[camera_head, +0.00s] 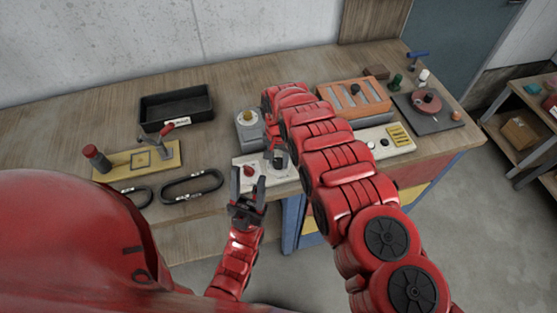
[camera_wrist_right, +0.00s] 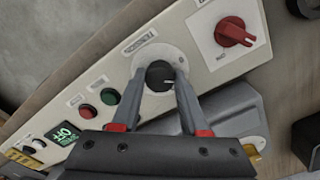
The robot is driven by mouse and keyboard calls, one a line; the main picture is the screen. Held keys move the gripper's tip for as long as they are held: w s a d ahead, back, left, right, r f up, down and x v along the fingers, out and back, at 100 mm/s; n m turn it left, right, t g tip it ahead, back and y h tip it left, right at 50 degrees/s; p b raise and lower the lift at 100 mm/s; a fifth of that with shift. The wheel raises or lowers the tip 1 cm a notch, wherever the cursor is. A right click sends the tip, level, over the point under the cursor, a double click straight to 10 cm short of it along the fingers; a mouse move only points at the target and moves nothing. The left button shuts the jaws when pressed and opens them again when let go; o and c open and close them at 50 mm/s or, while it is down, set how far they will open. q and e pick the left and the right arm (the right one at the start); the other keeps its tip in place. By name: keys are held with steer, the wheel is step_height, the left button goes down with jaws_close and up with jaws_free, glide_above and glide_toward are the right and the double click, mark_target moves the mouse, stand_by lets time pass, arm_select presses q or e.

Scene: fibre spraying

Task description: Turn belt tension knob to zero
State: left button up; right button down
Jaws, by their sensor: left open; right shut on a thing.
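The long pale control panel (camera_head: 291,176) lies on the bench, its middle hidden behind my right arm. In the right wrist view the panel (camera_wrist_right: 197,52) carries the round black tension knob (camera_wrist_right: 159,75) with a "TENSION" label (camera_wrist_right: 139,42). My right gripper (camera_wrist_right: 176,88) is shut on this knob, with a finger on either side. In the head view my right gripper (camera_head: 276,157) is small and partly hidden. My left gripper (camera_head: 248,196) is open and empty, in front of the panel's left end. The knob's pointer and scale are too small to read.
A red rotary switch (camera_wrist_right: 233,33), red button (camera_wrist_right: 88,111), green button (camera_wrist_right: 109,97) and small display (camera_wrist_right: 62,133) share the panel. An orange box (camera_head: 355,101), black tray (camera_head: 176,107), clamp board (camera_head: 140,158) and black carabiner-like loops (camera_head: 192,185) are on the bench. Bare wood lies behind.

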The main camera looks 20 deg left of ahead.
steer(key=n+b, duration=0.1)
steer(key=n, duration=0.1)
steer(key=n+b, duration=0.2)
steer(key=shift+w+f, duration=0.1)
steer(key=shift+f, duration=0.1)
steer(key=shift+r+n+b, duration=0.2)
steer(key=shift+n+b, duration=1.15)
steer(key=shift+n, duration=0.55)
steer(key=shift+c, duration=2.1)
jaws_free()
